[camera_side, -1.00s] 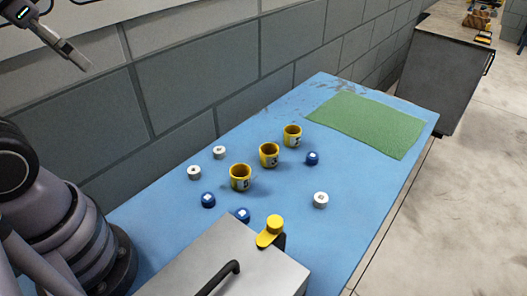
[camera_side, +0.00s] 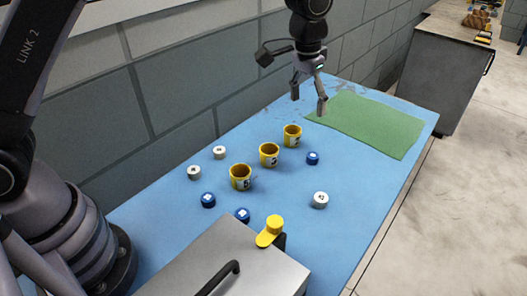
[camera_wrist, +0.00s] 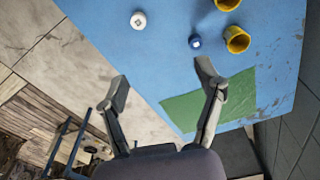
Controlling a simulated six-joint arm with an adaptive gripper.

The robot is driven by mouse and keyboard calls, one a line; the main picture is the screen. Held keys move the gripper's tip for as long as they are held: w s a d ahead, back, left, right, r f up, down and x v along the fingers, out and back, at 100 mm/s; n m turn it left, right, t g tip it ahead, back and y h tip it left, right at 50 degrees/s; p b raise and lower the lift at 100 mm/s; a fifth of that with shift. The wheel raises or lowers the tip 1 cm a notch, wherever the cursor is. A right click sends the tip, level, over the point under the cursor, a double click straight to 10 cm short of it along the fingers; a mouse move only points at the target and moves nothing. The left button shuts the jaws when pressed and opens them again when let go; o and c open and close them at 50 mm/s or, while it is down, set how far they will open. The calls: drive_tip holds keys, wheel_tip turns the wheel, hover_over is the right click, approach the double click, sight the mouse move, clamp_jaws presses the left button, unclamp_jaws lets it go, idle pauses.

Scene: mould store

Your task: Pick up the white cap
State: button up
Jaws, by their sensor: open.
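Three white caps lie on the blue table in the side view: one (camera_side: 320,200) at the right front, and two at the left, the farther cap (camera_side: 219,152) and the nearer cap (camera_side: 194,173). My gripper (camera_side: 309,105) is open and empty, above the table's far part near the green mat. In the wrist view my gripper (camera_wrist: 163,80) shows its two fingers spread. One white cap (camera_wrist: 138,20) lies beyond the fingertips near the top of that view, apart from them. The other two white caps are out of the wrist view.
Three yellow cups (camera_side: 269,155) stand in a row mid-table. Three blue caps (camera_side: 312,158) lie around them. The green mat (camera_side: 367,122) is bare; a wall (camera_side: 175,95) runs behind.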

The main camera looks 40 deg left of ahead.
drive_tip(key=g, duration=0.1)
hover_over(321, 197)
wheel_tip(321, 197, down, 12)
drive_tip(key=shift+m+y, duration=0.3)
drive_tip(key=f, duration=0.8)
drive_tip(key=shift+s+d+f, duration=0.1)
drive_tip(key=shift+d+f, duration=0.1)
drive_tip(key=shift+d, duration=0.1)
drive_tip(key=shift+a+f, duration=0.15)
drive_tip(key=shift+f, duration=1.3)
drive_tip(key=shift+a+f, duration=0.1)
drive_tip(key=shift+f, duration=1.35)
drive_tip(key=c, duration=0.9)
